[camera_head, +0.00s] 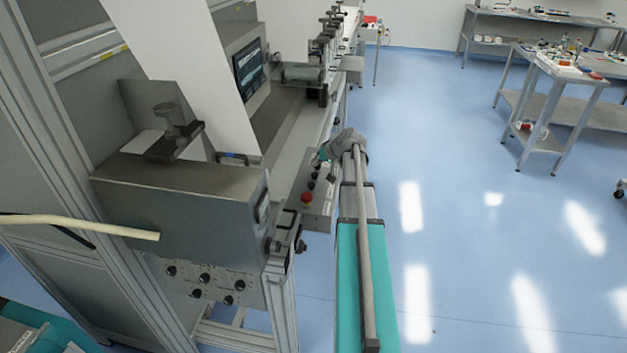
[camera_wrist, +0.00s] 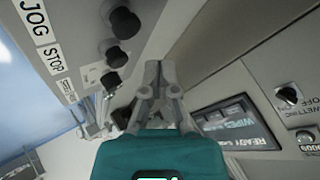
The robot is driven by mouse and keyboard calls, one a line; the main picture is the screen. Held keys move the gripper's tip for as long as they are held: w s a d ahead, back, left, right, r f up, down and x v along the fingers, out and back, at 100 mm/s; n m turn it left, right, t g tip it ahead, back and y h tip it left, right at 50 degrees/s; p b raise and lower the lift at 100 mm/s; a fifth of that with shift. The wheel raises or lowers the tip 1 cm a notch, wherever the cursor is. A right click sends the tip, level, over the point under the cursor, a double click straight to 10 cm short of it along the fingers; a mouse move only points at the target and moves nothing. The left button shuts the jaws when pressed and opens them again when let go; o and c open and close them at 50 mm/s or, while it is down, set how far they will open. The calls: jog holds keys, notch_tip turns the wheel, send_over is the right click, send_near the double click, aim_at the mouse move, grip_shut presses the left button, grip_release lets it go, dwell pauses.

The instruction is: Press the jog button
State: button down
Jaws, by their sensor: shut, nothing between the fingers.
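In the wrist view a grey control panel carries a JOG label (camera_wrist: 38,20) and, below it, a STOP label (camera_wrist: 53,53). The black button level with JOG (camera_wrist: 124,22) stands out from the panel, and the black button level with STOP (camera_wrist: 116,57) sits below it. My gripper (camera_wrist: 158,68) is shut and empty, with its fingertips to the right of these buttons and seemingly apart from them. In the head view my gripper (camera_head: 325,153) is at the far end of the small control box (camera_head: 319,208); its fingertips are hard to make out.
A red button (camera_head: 306,197) sits on the near part of the control box. A display screen (camera_wrist: 235,125) and a black knob (camera_wrist: 288,95) are on the machine to the right in the wrist view. The blue floor (camera_head: 460,210) right of the machine is open.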

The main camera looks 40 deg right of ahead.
aim_at(315, 175)
jog(key=shift+f+b, duration=0.8)
jog(key=shift+f, duration=0.3)
jog(key=shift+f+b, duration=0.95)
dwell(2.0)
dwell(0.4)
jog(key=shift+r+p, duration=1)
jog(key=shift+r, duration=0.1)
jog(key=shift+r+p, duration=2.4)
jog(key=shift+p, duration=0.1)
jog(key=shift+s, duration=0.1)
